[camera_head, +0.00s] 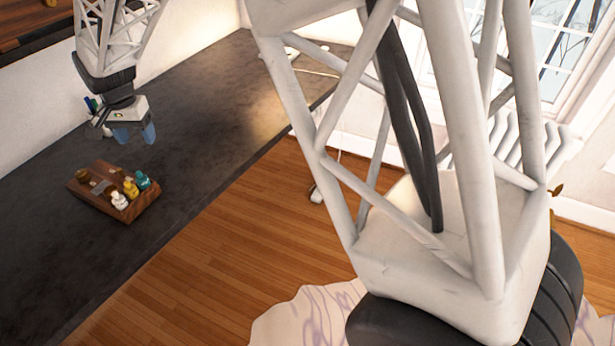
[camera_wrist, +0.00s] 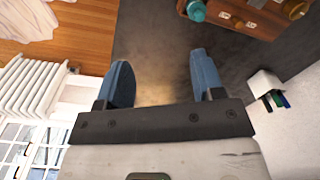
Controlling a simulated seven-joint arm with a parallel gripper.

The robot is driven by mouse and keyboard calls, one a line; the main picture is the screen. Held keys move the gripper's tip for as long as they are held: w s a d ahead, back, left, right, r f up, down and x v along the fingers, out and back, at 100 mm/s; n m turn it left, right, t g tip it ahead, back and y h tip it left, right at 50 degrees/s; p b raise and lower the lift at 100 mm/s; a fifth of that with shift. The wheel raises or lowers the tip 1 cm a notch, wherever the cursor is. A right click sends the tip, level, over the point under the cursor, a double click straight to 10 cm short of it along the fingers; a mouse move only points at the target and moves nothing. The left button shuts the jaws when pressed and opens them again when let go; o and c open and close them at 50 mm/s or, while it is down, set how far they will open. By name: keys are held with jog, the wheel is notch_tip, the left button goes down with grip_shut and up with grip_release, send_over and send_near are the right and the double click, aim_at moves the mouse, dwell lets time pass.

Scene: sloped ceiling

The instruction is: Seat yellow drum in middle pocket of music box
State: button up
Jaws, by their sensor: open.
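The music box (camera_head: 97,200) is a brown wooden box on the dark counter. A yellow piece (camera_head: 130,188), which looks like the yellow drum, stands upright in the row at the box's right end, between a white piece (camera_head: 119,200) and a teal piece (camera_head: 142,180). I cannot tell how deep it sits. My gripper (camera_head: 133,135) is open and empty, above and behind the box, with its blue fingers apart. In the wrist view, my gripper (camera_wrist: 163,80) shows bare counter between its fingers. Part of the music box (camera_wrist: 232,14) and the teal piece (camera_wrist: 196,11) show at the top edge.
A holder with pens (camera_head: 95,105) stands by the wall behind my gripper; it also shows in the wrist view (camera_wrist: 265,85). The dark counter (camera_head: 215,110) is clear to the right of the box. Its front edge drops to a wooden floor (camera_head: 240,240).

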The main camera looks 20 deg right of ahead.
jog(key=s+d+r+n, duration=0.1)
jog(key=s+d+r, duration=0.2)
jog(key=s+d, duration=0.35)
jog(key=s+d+r+t, duration=0.1)
jog(key=s+d+r, duration=0.25)
jog(key=d, duration=0.55)
jog(key=s+d+r+n, duration=0.1)
jog(key=s+d+r, duration=0.2)
jog(key=s+d, duration=0.4)
jog(key=s+d+f, duration=0.1)
jog(key=s+d, duration=0.5)
jog(key=s, duration=0.4)
jog(key=s+d+f+n+t, duration=0.1)
jog(key=s+d, duration=0.6)
jog(key=s, duration=0.2)
jog(key=shift+s+n, duration=0.3)
jog(key=shift+s, duration=0.1)
